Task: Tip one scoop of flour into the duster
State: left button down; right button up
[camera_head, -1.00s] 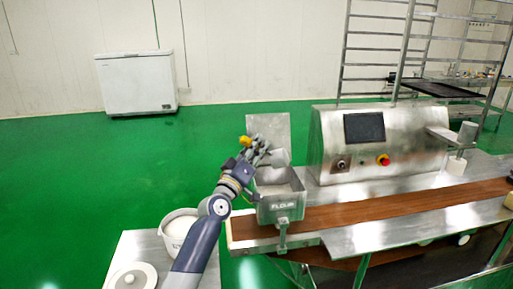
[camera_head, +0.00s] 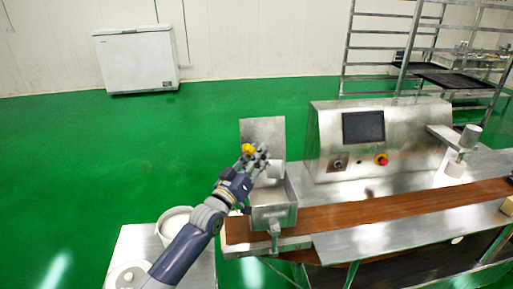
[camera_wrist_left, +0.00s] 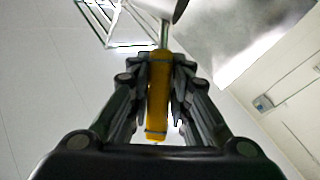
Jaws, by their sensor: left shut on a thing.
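My left gripper (camera_head: 257,160) is shut on the yellow handle of the scoop (camera_head: 276,169). The handle end shows above the fingers, and the scoop's pale metal cup is over the duster. The duster (camera_head: 274,216) is an open metal box at the left end of the machine, its lid raised behind it. In the left wrist view the fingers clasp the yellow handle (camera_wrist_left: 158,95), and part of the cup shows at the top edge. I cannot tell whether flour is in the cup. The white flour tub (camera_head: 172,223) stands open on the side table, partly behind my arm.
A white round lid (camera_head: 126,274) lies on the side table. The steel machine housing (camera_head: 385,140) with its screen stands right of the duster, behind the brown belt (camera_head: 370,209). A rack stands at the back right. Green floor is free at the left.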

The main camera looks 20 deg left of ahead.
pick_arm(q)
jog(key=shift+d+r+m, duration=0.3)
jog(key=shift+r+m, duration=0.05)
jog(key=shift+m, duration=0.05)
jog(key=w+d+f+m+g+y+p, duration=0.1)
jog(key=d+f+m+g+p, duration=0.15)
jog(key=d+m+p, duration=0.55)
jog(key=w+d+f+m+g+y+p, duration=0.15)
jog(key=d+m+g+p, duration=0.3)
jog(key=m, duration=0.45)
jog(key=shift+t+h, duration=0.45)
jog(key=shift+t, duration=0.05)
jog(key=r+p, duration=0.2)
jog(key=r, duration=0.1)
jog(key=r+p, duration=0.1)
jog(key=shift+s+d+r+p, duration=0.15)
jog(key=shift+s+r+p, duration=0.1)
jog(key=shift+p, duration=0.1)
pick_arm(e)
notch_tip(320, 180, up, 16)
jog(key=s, duration=0.1)
jog(key=shift+r, duration=0.2)
jog(key=shift+s, duration=0.1)
